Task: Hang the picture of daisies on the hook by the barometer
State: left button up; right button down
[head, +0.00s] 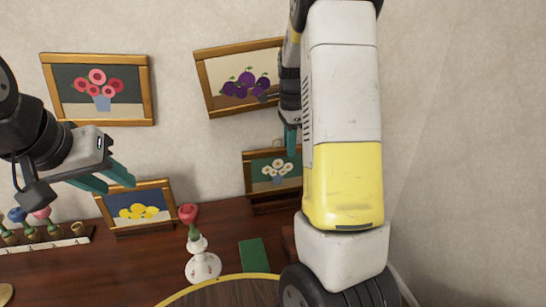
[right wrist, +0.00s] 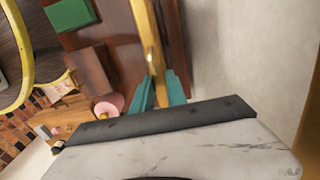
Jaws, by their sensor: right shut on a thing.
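The picture of daisies (head: 271,172), white flowers on dark green in a wooden frame, is at the back of the dark wooden surface, partly hidden by my right arm. My right gripper (head: 291,138) is at its top edge. In the right wrist view, the teal fingers (right wrist: 159,92) are closed on either side of the gold frame edge (right wrist: 148,38). A dark support (head: 272,206) is just below the picture; I cannot tell whether they touch. My left gripper (head: 108,178) is open and empty, in front of the wall. I see neither barometer nor hook.
A flower picture (head: 97,112) and a tilted plum picture (head: 228,88) hang on the wall. A yellow-rimmed round table (head: 180,296) is in front.

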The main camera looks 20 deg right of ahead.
jog(key=shift+f, duration=2.35)
jog(key=c, duration=1.3)
grip_release()
jog(key=shift+f, duration=0.1)
notch_tip(320, 180, up, 8)
jog(key=shift+w+d+f, duration=0.1)
jog(key=shift+f, duration=0.1)
jog(key=s+a+r+n+t, duration=0.2)
jog(key=s+a+r+n, duration=0.1)
jog(key=s+n, duration=0.3)
jog(key=s+a+r+n+t+y, duration=0.1)
jog(key=s+a+r+n, duration=0.3)
jog(key=s, duration=0.6)
jog(key=s+a+r+n+t+y, duration=0.1)
jog(key=s+a+r+n+t, duration=0.2)
jog(key=s+a+n, duration=0.3)
jog(key=shift+s+a+r+n, duration=0.1)
jog(key=shift+s+r+n, duration=0.05)
jog(key=shift+s+n, duration=0.55)
jog(key=shift+s+r+n, duration=0.1)
jog(key=shift+s+n, duration=0.3)
jog(key=shift+n, duration=0.5)
